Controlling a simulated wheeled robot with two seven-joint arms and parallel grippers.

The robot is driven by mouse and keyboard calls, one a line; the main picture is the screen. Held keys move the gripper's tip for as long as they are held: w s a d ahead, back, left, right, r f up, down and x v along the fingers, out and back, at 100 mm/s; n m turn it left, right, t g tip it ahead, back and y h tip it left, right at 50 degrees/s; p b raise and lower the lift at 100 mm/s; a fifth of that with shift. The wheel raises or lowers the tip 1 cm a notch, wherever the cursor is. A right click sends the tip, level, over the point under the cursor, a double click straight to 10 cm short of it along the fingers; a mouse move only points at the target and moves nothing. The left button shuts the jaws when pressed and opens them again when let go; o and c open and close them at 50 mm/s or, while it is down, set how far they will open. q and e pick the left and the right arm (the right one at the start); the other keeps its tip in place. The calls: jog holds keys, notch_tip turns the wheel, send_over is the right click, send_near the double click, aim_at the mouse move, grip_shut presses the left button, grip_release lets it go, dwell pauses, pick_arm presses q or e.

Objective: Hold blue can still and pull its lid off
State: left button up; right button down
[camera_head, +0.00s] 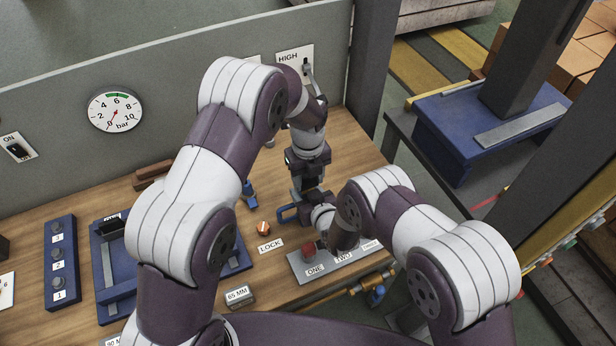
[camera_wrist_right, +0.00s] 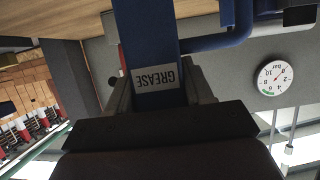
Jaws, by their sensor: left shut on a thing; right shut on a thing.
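The blue can (camera_wrist_right: 150,45) shows in the right wrist view, with a GREASE label upside down there and a blue bent handle at its side. Its handle also shows in the head view (camera_head: 288,214); most of its body is hidden there by my grippers. My right gripper (camera_wrist_right: 160,90) is shut on the can's body, one dark finger on each side of the label. My left gripper (camera_head: 306,190) reaches down from above over the can and is shut at its top. The lid itself is hidden, and I cannot see whether it sits on the can or is apart.
Left of the can are a blue lever (camera_head: 249,195), an orange knob (camera_head: 263,229) and a LOCK label (camera_head: 270,246). The wall behind carries a gauge (camera_head: 115,109) and a HIGH switch (camera_head: 295,64).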

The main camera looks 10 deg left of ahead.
pick_arm(q)
jog(key=shift+r, duration=2)
pick_arm(e)
jog(key=shift+c, duration=1.8)
grip_release()
